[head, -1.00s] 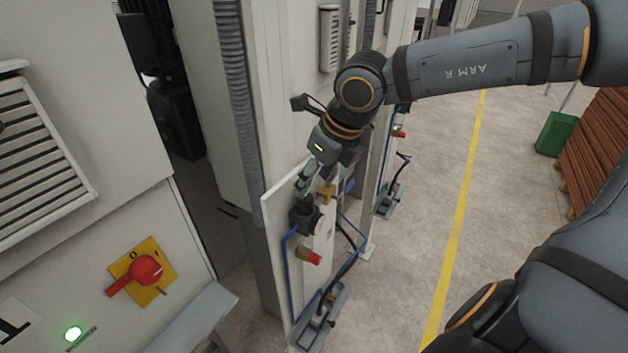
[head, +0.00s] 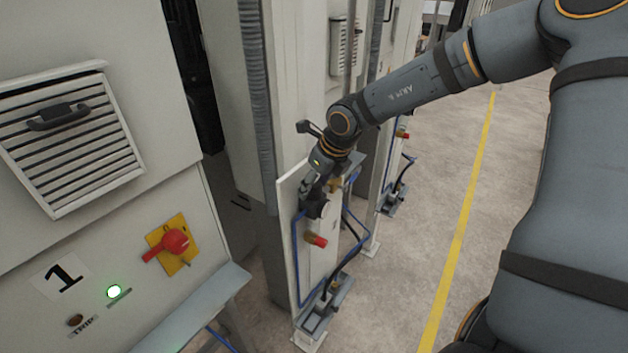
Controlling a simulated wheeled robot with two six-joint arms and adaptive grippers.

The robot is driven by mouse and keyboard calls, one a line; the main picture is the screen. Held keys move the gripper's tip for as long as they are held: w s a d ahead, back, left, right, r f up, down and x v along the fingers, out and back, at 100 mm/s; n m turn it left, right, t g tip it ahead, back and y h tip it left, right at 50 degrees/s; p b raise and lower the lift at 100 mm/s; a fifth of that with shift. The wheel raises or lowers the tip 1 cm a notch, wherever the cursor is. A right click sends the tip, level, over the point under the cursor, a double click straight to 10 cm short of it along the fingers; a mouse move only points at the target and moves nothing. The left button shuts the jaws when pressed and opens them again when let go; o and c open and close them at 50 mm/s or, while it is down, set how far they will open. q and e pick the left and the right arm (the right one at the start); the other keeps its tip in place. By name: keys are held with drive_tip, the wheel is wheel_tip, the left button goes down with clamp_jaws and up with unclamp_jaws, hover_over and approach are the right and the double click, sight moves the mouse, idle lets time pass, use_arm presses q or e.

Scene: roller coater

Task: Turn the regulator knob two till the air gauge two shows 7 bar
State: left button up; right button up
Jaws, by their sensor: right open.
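A dark air regulator (head: 316,207) is mounted on a narrow white panel (head: 287,220) near the middle of the head view. Its knob is small and largely hidden by my right gripper. The gauge face cannot be read from here. My right gripper (head: 309,190) is open, with its fingers pointing down at the top of the regulator. I cannot tell whether the fingers touch the knob. Brass fittings and a red-ended valve (head: 316,240) sit beside and below the regulator. My left gripper is out of view.
A machine cabinet with a louvred vent (head: 72,140), red rotary switch (head: 172,243) and lit green lamp (head: 114,291) stands at the left. Open floor with a yellow line (head: 462,215) lies to the right.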

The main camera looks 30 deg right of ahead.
drive_tip(key=shift+w+f, duration=0.2)
drive_tip(key=shift+f, duration=0.25)
drive_tip(key=shift+w+d+f, duration=0.1)
drive_tip(key=shift+w+f, duration=0.05)
drive_tip(key=shift+w, duration=0.05)
drive_tip(key=shift+d+f, duration=0.1)
drive_tip(key=shift+d, duration=0.05)
drive_tip(key=shift+c, duration=1.9)
drive_tip(key=shift+s, duration=0.1)
drive_tip(key=shift+c, duration=1.1)
drive_tip(key=c, duration=0.5)
drive_tip(key=shift+b, duration=0.5)
drive_tip(key=shift+c, duration=0.3)
drive_tip(key=shift+m+b, duration=0.3)
drive_tip(key=shift+m, duration=0.2)
drive_tip(key=shift+h, duration=0.3)
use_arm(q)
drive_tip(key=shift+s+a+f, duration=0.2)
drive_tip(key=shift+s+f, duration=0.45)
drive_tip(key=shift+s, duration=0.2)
